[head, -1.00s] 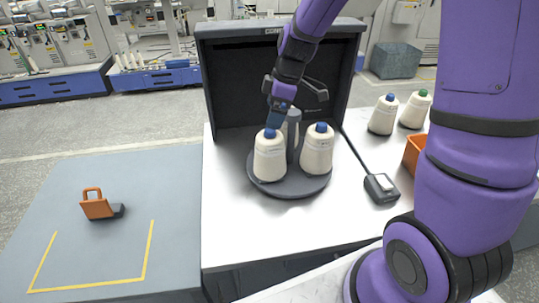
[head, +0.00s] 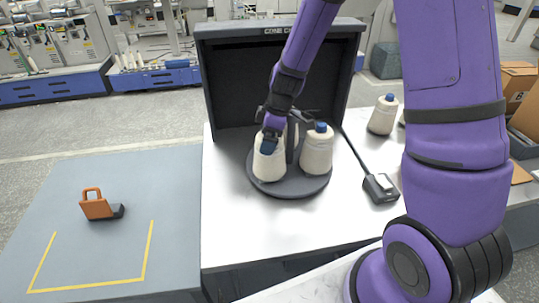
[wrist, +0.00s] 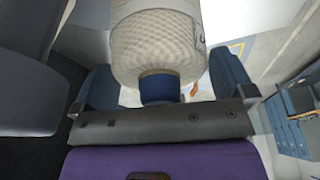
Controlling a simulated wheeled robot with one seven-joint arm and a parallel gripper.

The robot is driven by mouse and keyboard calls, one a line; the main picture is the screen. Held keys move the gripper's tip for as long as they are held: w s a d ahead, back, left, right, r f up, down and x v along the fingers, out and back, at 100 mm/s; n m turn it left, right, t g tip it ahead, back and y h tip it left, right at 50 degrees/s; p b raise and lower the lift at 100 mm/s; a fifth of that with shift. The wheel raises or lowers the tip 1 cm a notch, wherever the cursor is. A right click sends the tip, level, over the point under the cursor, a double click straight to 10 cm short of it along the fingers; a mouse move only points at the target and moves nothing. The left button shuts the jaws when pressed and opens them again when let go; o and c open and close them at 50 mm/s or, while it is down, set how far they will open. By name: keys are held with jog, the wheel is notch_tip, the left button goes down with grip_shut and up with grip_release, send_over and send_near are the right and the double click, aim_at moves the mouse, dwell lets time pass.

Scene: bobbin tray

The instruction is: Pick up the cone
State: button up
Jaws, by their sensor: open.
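Two cream yarn cones with blue tips stand on a dark round turntable (head: 292,191). My gripper (head: 271,140) is at the top of the left cone (head: 268,164), coming down from above, and covers its tip in the head view. In the wrist view the left cone (wrist: 158,45) and its blue tip (wrist: 159,89) lie between my two blue fingers, with a gap on each side. My gripper is open. The right cone (head: 317,152) stands beside it, and a grey post (head: 292,137) rises between the two.
A black hooded booth (head: 225,90) stands behind the turntable. A small dark device (head: 381,188) with a cable lies to the right. Another cone (head: 382,116) stands at the back right. An orange-handled object (head: 97,205) sits on the grey surface at left, near a yellow outline.

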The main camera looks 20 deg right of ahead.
jog(key=c, duration=1.2)
jog(key=shift+r, duration=0.15)
